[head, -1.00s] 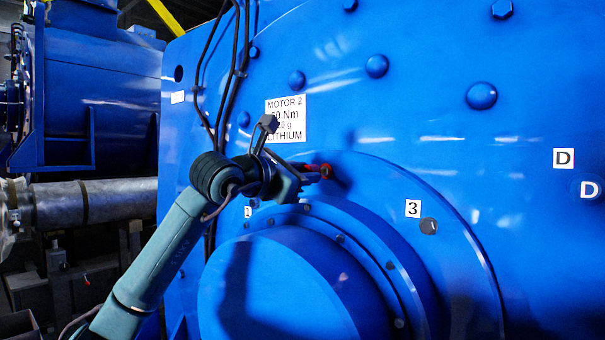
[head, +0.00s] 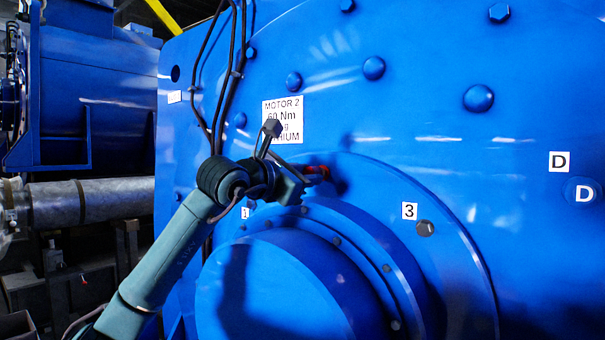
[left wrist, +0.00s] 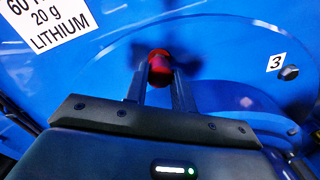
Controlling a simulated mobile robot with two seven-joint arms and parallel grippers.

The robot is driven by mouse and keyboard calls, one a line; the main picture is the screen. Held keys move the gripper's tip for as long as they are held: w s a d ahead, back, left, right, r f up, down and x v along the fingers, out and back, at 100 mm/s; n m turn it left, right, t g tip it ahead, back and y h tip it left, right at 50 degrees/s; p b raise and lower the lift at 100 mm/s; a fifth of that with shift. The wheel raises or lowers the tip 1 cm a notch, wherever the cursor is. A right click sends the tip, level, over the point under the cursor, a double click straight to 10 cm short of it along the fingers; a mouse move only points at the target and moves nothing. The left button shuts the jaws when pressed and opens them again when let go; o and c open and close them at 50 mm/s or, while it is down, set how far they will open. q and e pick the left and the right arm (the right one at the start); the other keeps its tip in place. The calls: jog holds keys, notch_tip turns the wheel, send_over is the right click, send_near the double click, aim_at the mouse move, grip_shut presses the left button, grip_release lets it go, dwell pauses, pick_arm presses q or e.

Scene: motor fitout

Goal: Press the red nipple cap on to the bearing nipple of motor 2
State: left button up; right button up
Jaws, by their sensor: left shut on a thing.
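My left gripper (head: 308,176) is in front of the blue face of motor 2 (head: 430,120), just below and right of its white label (head: 283,112). It is shut on the red nipple cap (head: 319,170). In the left wrist view the red cap (left wrist: 159,66) sits between the two dark fingertips (left wrist: 159,80), its end toward the blue face. The bearing nipple is hidden or cannot be made out behind the cap. I cannot tell whether the cap touches it. My right gripper is not in view.
The round bearing housing (head: 285,285) bulges out below the gripper, with bolts around its flange. A tag "3" (head: 409,211) sits by a bolt (head: 425,228) on the right. Black cables (head: 228,75) run down the motor's left. A second blue motor (head: 95,95) stands behind left.

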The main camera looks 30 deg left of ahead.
pick_arm(q)
jog(key=shift+w+p, duration=0.35)
jog(key=shift+w, duration=0.4)
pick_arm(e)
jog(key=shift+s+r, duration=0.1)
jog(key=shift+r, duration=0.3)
pick_arm(q)
jog(key=o, duration=1)
jog(key=shift+d, duration=0.1)
jog(key=shift+o, duration=0.2)
jog(key=shift+s, duration=0.15)
jog(key=s+a+b, duration=0.1)
jog(key=s+b, duration=0.2)
jog(key=s, duration=0.9)
jog(key=shift+s+a, duration=0.2)
jog(key=shift+s, duration=0.2)
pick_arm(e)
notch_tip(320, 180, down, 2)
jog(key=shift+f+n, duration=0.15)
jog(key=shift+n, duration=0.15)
